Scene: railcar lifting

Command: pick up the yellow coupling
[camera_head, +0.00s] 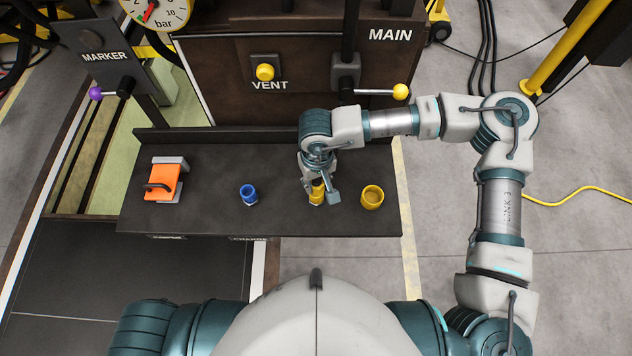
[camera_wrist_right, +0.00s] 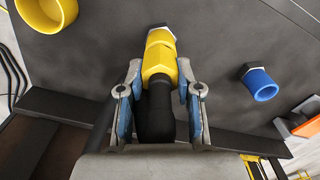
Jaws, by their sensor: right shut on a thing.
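The yellow coupling (camera_head: 317,193) stands on the dark shelf (camera_head: 220,215), right of the blue coupling. My right gripper (camera_head: 320,190) reaches down over it from above and is shut on it. My left gripper is not in view.
A blue coupling (camera_head: 248,194) stands to the left and a yellow ring-shaped cup (camera_head: 372,196) to the right on the shelf. An orange block with a dark handle (camera_head: 163,182) sits at the shelf's left. Behind are the MAIN lever (camera_head: 382,92) and VENT knob (camera_head: 265,72).

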